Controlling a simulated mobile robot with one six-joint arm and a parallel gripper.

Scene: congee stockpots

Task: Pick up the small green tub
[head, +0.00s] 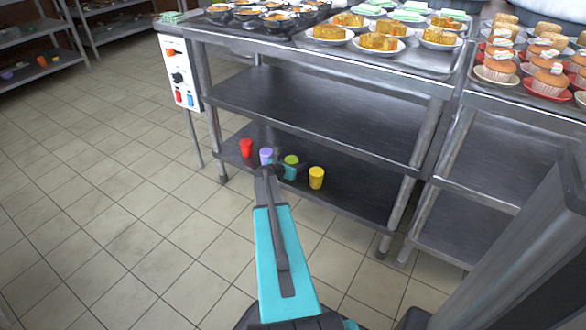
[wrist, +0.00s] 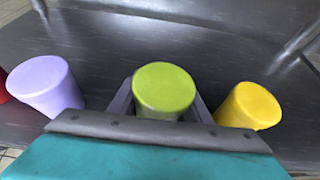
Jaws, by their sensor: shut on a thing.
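The small green tub (head: 291,160) is on the low shelf of the steel table in the head view, between a purple tub (head: 266,155) and a yellow tub (head: 317,177). In the wrist view the green tub (wrist: 164,88) is upright in the middle. My gripper (wrist: 163,105) is shut on it, with a finger on each side. In the head view my gripper (head: 285,170) reaches in at the shelf's front. The tub's lower part is hidden by my gripper. I cannot tell whether its base touches the shelf.
A red tub (head: 246,147) stands left of the purple tub. The purple tub (wrist: 45,85) and yellow tub (wrist: 249,106) stand close on either side in the wrist view. The middle shelf (head: 310,115) is above, and a table leg (head: 396,215) is at right.

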